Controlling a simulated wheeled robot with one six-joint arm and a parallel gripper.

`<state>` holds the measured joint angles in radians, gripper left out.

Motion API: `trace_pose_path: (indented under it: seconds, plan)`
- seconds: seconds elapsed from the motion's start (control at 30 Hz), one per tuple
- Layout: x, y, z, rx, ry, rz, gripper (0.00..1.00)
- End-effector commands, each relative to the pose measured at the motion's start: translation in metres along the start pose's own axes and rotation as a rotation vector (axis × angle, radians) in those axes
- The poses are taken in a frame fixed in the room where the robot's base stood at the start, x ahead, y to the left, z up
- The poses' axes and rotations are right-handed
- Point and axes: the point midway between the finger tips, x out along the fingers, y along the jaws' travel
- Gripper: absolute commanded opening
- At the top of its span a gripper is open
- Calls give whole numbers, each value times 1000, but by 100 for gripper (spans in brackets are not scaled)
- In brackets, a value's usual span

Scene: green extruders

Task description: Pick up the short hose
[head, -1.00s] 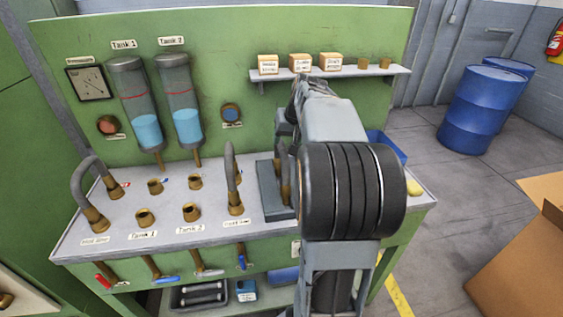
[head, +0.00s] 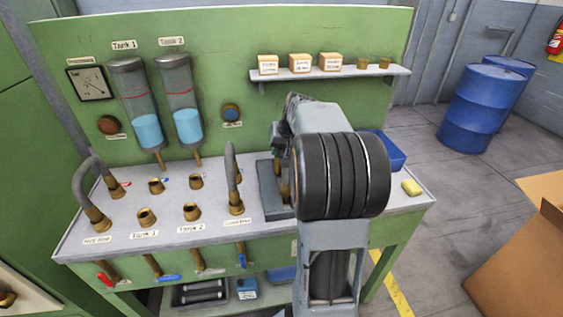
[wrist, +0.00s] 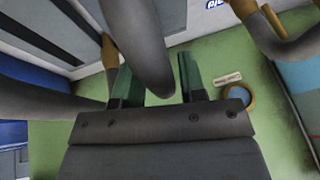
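A grey hose (wrist: 145,35) runs close between my gripper's fingers in the wrist view; its gap to each finger is hard to judge. My gripper (wrist: 155,75) has its two dark green fingers apart, one on each side of the hose. A second grey hose (wrist: 40,103) with a brass end (wrist: 109,52) lies to the left. I cannot tell which of these hoses is the short one.
An upright arched hose (head: 232,165) stands just left of the holder; it also shows in the wrist view (wrist: 285,42). Another arched hose (head: 88,185) is at far left. A shelf (head: 330,73) hangs above.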

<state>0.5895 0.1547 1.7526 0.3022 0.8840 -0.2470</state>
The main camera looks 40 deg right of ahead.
Motion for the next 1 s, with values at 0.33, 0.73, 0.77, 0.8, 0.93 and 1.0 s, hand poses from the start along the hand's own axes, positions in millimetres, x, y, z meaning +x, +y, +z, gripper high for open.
trace_pose_path:
  seconds: [0.33,0.73,0.77,0.8,0.93,1.0]
  plan:
    - [0,0,0,0,0,0,4]
    - [-1,0,-1,0,2,0,0]
    - [-1,0,-1,0,2,0,0]
    - [-1,0,-1,0,2,0,0]
    - [-4,-1,-2,-1,3,0,0]
    - [-8,-2,-4,-1,5,0,0]
